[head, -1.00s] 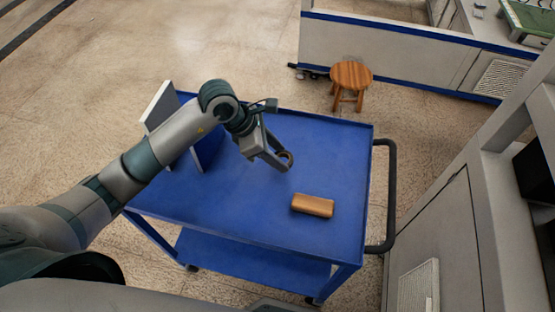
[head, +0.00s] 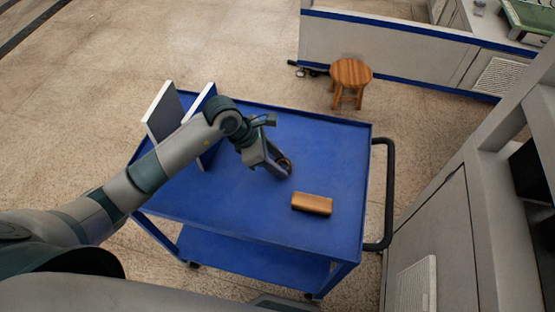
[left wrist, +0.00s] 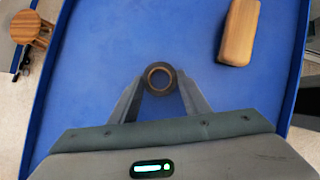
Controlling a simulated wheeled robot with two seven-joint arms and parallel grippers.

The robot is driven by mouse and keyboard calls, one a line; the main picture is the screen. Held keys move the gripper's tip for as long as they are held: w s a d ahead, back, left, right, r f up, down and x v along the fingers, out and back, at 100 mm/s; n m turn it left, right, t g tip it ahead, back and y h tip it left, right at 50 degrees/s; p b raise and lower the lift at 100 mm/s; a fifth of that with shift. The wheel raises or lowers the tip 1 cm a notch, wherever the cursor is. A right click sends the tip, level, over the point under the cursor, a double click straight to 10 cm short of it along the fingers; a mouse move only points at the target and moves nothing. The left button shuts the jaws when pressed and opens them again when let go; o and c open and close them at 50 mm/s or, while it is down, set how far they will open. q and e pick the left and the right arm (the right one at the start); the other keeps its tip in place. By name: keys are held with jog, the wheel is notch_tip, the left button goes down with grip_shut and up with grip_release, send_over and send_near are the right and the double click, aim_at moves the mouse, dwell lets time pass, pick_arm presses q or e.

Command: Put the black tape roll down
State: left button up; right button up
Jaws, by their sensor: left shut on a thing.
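The black tape roll (left wrist: 147,79) shows in the left wrist view as a dark ring with a brown core, between the fingertips of my left gripper (left wrist: 160,84). My left gripper is shut on it. In the head view the tape roll (head: 287,163) shows partly at the tips of my left gripper (head: 283,168), low over the blue cart top (head: 335,150). I cannot tell whether the roll touches the cart top. My right gripper is not in view.
A wooden block (head: 312,204) lies on the cart near the roll. Two upright white-edged panels (head: 163,112) stand at the cart's left end. A black handle (head: 389,195) is at its right. A wooden stool (head: 351,74) stands beyond.

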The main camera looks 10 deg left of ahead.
pick_arm(q)
jog(key=shift+f, duration=0.1)
jog(key=o, duration=1)
jog(key=shift+o, duration=0.2)
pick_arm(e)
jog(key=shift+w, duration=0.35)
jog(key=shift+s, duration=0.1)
pick_arm(q)
jog(key=shift+a+r, duration=0.35)
jog(key=shift+r, duration=0.3)
jog(key=b+v, duration=0.1)
jog(key=v, duration=0.3)
jog(key=b+v, duration=0.1)
jog(key=v, duration=0.5)
jog(key=shift+s+r+b, duration=0.15)
jog(key=shift+r+b, duration=0.15)
jog(key=shift+r, duration=0.05)
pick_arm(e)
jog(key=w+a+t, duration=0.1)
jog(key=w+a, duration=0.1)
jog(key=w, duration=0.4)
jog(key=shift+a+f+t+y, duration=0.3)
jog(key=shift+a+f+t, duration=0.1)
